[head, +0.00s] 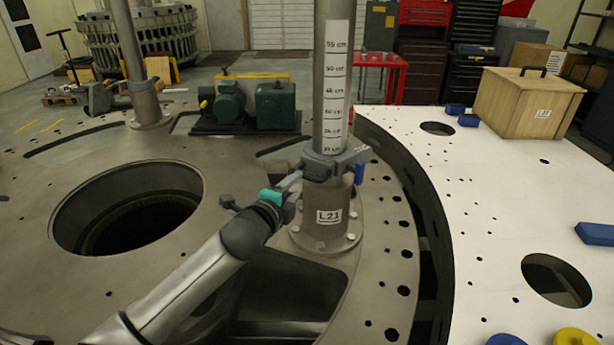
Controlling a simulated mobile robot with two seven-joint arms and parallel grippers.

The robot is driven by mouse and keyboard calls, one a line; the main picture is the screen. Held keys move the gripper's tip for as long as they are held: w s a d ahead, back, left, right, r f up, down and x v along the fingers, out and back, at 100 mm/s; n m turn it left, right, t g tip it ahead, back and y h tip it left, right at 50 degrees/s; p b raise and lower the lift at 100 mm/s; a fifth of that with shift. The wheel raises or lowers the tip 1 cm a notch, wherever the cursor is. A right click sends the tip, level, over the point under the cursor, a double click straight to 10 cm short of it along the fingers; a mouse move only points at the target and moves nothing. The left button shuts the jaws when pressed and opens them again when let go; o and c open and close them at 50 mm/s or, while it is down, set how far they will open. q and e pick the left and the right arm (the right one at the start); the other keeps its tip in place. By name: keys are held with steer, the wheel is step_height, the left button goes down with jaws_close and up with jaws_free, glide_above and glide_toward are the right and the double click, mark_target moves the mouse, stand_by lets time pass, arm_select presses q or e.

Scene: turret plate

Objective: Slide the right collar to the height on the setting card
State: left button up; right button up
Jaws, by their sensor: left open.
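The right collar (335,163) is a grey clamp around the right steel post (330,15), low down, just above the flanged base labelled L21 (328,216). A blue piece (359,173) hangs at its right side. A white scale (336,85) on the post is marked in cm, from 55 near the top to about 30 just above the collar. My left gripper (291,183) is open at the collar's left side; I cannot tell whether its fingers touch it. My right gripper is not in view. I see no readable setting card.
A left post (128,45) with its own collar (144,98) stands further back. The plate has a large round hole (130,212) and a dark opening below my arm. A green motor unit (245,105) sits behind. A white table (500,215) at right holds a wooden crate (528,100).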

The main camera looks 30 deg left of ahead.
mark_target(306, 177)
arm_select(q)
steer(key=shift+x, duration=4.1)
jaws_close()
